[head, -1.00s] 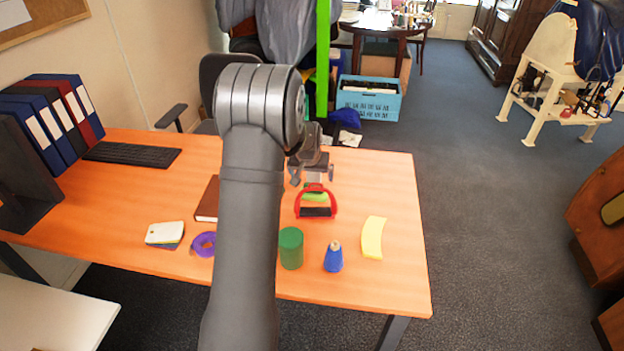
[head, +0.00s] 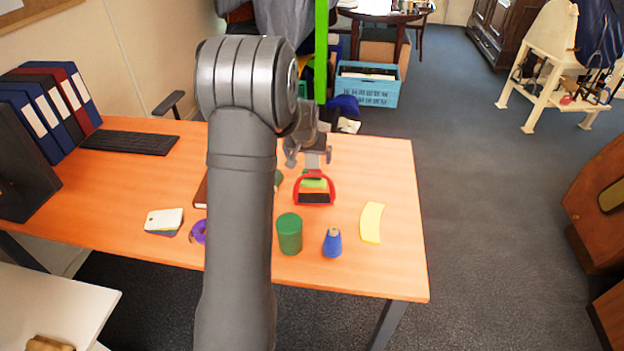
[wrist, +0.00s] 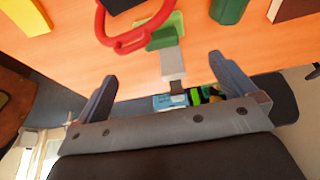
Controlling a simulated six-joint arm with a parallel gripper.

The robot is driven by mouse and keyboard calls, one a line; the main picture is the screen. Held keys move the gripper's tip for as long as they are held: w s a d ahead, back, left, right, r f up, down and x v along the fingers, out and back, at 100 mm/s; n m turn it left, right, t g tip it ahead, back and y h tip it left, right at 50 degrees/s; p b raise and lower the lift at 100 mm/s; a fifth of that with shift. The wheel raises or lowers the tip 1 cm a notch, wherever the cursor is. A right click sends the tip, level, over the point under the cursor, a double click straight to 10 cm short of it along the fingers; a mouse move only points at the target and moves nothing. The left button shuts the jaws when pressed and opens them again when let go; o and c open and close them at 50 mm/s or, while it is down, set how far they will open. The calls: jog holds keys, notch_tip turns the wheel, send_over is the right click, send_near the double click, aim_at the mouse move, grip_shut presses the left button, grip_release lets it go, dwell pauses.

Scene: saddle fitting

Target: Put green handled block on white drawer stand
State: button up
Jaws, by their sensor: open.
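The green handled block (head: 313,181) stands on the orange table, partly hidden behind a red arch. In the wrist view the green block (wrist: 165,32) shows with its pale grey handle (wrist: 172,63) pointing towards my gripper. My gripper (wrist: 162,68) is open, with the handle's end between the two spread fingers in the picture; I cannot tell whether it touches. In the head view my gripper (head: 308,152) is just behind and above the block. A white flat top (head: 60,295) at the lower left appears to be the drawer stand; no drawers show.
The red arch with a dark base (head: 315,198) stands directly in front of the block. A tan object (head: 48,344) lies on the white top.

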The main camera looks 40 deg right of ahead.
send_over(310, 183)
notch_tip(310, 183, down, 10)
jog(key=shift+s+r, duration=0.15)
jog(key=shift+r, duration=0.05)
jog(key=shift+d+x, duration=0.15)
jog(key=shift+x, duration=1.15)
jog(key=shift+d+x, duration=0.15)
jog(key=shift+x, duration=1.2)
jog(key=shift+r, duration=0.2)
